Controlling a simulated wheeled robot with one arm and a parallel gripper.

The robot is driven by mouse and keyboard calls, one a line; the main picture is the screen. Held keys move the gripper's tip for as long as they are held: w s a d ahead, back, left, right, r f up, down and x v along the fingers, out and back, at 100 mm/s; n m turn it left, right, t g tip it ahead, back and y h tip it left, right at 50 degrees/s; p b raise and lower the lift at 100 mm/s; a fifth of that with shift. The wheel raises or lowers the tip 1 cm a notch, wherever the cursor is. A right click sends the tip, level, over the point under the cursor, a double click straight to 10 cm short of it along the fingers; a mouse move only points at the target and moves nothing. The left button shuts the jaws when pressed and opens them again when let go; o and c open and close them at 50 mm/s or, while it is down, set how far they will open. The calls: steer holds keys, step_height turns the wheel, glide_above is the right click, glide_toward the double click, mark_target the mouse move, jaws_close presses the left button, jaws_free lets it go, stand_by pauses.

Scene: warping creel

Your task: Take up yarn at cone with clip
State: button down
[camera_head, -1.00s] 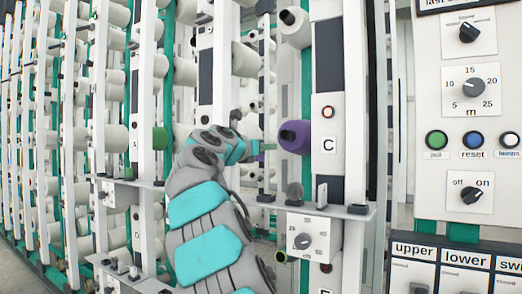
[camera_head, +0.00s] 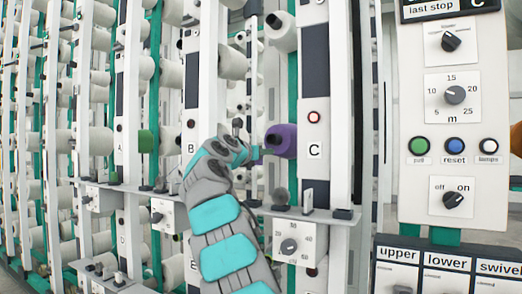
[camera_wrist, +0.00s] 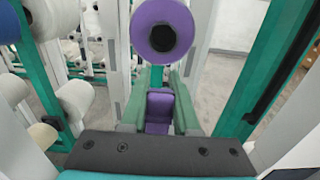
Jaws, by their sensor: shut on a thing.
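The purple yarn cone (camera_head: 280,140) sticks out from the post marked C, with its dark core end facing out. In the wrist view the cone (camera_wrist: 163,28) is at the top centre, beyond the fingertips. My gripper (camera_head: 254,154) is just left of the cone in the head view. In the wrist view my gripper (camera_wrist: 157,95) has its green fingers shut on a small purple piece (camera_wrist: 158,112), which looks like the clip. A gap shows between the held piece and the cone. I cannot make out a yarn strand.
A shelf (camera_head: 318,214) with a dial box (camera_head: 297,243) sits below the cone. A control panel (camera_head: 455,120) stands at the right. White posts stand close around my arm.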

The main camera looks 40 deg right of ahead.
steer(key=p+x, duration=0.3)
steer(key=x, duration=0.1)
steer(key=shift+w+d+f, duration=0.1)
steer(key=shift+w+d, duration=0.05)
steer(key=v, duration=1.6)
steer(key=shift+p, duration=0.4)
